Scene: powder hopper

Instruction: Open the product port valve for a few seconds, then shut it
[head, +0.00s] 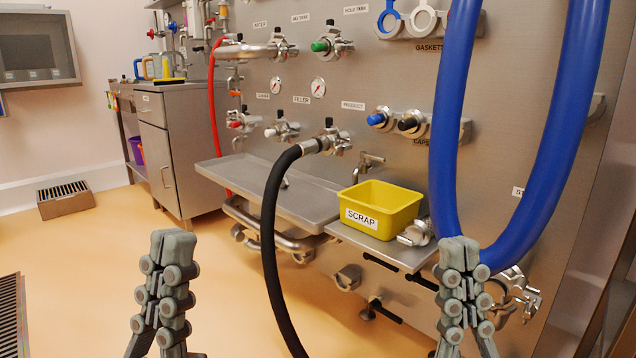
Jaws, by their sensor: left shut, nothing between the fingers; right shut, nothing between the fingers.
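The product port valve (338,140) sits on the steel wall panel under the "PRODUCT" label (353,105). A small black handle shows at its top. A black hose (270,215) is joined to its left side and hangs to the floor. I cannot tell from this view whether the valve is open or shut. My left gripper (172,240) is shut and empty, low at the left, apart from the valve. My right gripper (459,248) is shut and empty, low at the right, in front of the blue hose's lower part. Neither gripper touches the valve.
A yellow "SCRAP" bin (381,208) stands on a steel shelf below the valve, right of a steel tray (300,203). A thick blue hose (452,120) loops down at the right. Capped ports (380,119) sit right of the valve. Open floor lies at left.

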